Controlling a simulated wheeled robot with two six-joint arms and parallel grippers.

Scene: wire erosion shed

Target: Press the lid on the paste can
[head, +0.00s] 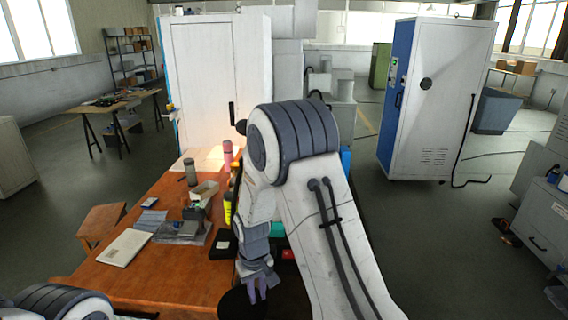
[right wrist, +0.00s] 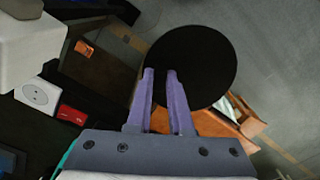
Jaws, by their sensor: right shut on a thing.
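A black round disc, which looks like the lid (right wrist: 205,52), lies at the fingertips of my right gripper (right wrist: 161,74) in the right wrist view. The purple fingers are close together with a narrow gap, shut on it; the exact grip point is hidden. In the head view my right gripper (head: 258,291) points down at the bottom centre, over the dark disc (head: 238,304), by the table's near right edge. I cannot pick out the paste can for sure; my right arm hides part of the table. Part of my left arm shows at the lower left, its gripper out of frame.
A stool (head: 101,222) stands left. The table's near left part is clear.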

